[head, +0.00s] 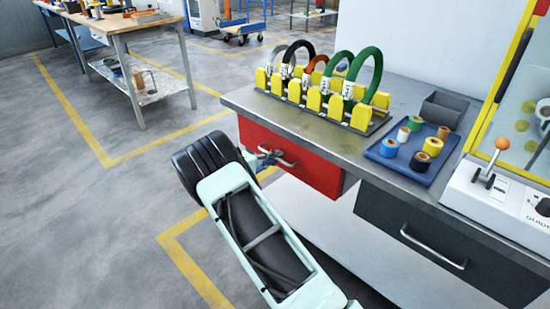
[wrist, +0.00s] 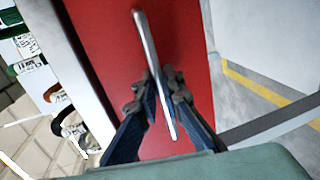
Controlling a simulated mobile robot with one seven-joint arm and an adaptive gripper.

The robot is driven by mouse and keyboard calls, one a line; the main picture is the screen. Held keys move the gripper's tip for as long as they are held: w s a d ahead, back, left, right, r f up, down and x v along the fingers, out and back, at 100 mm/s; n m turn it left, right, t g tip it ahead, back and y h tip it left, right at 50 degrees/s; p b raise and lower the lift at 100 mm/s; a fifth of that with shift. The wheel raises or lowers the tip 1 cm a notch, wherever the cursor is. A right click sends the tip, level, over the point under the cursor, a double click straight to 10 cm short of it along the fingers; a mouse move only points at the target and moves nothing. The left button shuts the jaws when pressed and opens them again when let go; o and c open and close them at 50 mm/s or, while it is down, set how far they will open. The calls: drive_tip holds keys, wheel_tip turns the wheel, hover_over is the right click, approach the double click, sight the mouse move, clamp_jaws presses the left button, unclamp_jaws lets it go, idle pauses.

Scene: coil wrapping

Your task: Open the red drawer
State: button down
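The red drawer (head: 310,169) sits under the left part of the grey workbench top, and its front looks flush with the bench. Its metal bar handle (head: 286,163) shows just past my gripper (head: 264,157). In the wrist view the red drawer front (wrist: 188,45) fills the middle and the handle (wrist: 145,40) runs between the fingers. My gripper (wrist: 160,80) has both fingertips drawn in close around the bar, one on each side, and they appear to touch it. My wrist partly hides the drawer's left end in the head view.
On the bench (head: 400,92) stand a yellow rack (head: 320,103) with several coils, a blue tray (head: 388,153) of tape rolls, a grey bin (head: 444,108) and a machine (head: 505,200). A dark drawer (head: 435,235) is to the right. Floor (head: 120,215) at left is clear.

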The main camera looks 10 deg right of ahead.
idle(0.4)
drive_tip(key=f+b+v, duration=0.2)
drive_tip(key=f+v, duration=0.1)
drive_tip(key=v, duration=1.5)
drive_tip(key=s+a+f+b+v, duration=0.1)
drive_tip(key=f+v, duration=0.3)
drive_tip(key=v, duration=1.4)
drive_tip(key=shift+a+f+b, duration=0.25)
drive_tip(key=shift+b, duration=0.4)
drive_tip(key=shift+w, duration=0.1)
drive_tip(key=c, duration=2.1)
unclamp_jaws()
drive_tip(key=v, duration=1.2)
